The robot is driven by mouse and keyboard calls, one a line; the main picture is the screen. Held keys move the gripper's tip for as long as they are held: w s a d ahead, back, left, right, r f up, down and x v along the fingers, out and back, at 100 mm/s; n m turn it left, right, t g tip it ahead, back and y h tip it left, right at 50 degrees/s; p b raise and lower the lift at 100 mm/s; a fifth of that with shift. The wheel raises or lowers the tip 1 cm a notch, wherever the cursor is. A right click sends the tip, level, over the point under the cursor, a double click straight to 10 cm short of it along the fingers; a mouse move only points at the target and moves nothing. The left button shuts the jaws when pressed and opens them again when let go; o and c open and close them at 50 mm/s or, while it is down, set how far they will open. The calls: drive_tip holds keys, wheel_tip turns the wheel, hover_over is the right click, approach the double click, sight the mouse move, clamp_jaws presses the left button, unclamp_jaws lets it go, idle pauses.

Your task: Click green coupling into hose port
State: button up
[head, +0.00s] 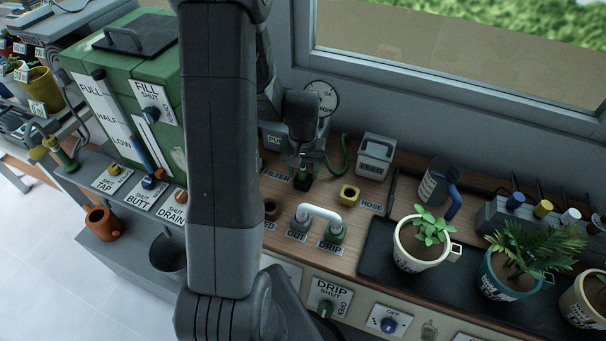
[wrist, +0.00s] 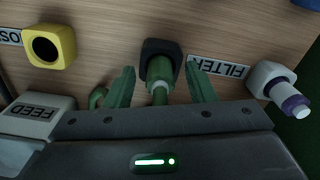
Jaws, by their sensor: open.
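The green coupling (wrist: 162,70) sits upright in a black square socket (wrist: 161,48) on the wooden bench, beside the FILTER label. It also shows in the head view (head: 303,172), partly hidden by my gripper (head: 302,160). In the wrist view my gripper (wrist: 160,72) is open, with one green finger on each side of the coupling and a gap to both. The yellow port (wrist: 50,46) beside the HOSE label is to the left in the wrist view, its round hole empty. In the head view this port (head: 348,195) stands right of the black socket.
A FEED box (head: 376,156) stands behind the yellow port. A green hose (head: 341,163) curves beside my gripper. A white handle (head: 320,211) bridges the OUT and DRIP fittings in front. A grey fitting with a purple part (wrist: 280,88) is right of the FILTER label.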

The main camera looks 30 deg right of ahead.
drive_tip(key=shift+c, duration=0.4)
drive_tip(key=c, duration=1)
drive_tip(key=shift+r, duration=0.1)
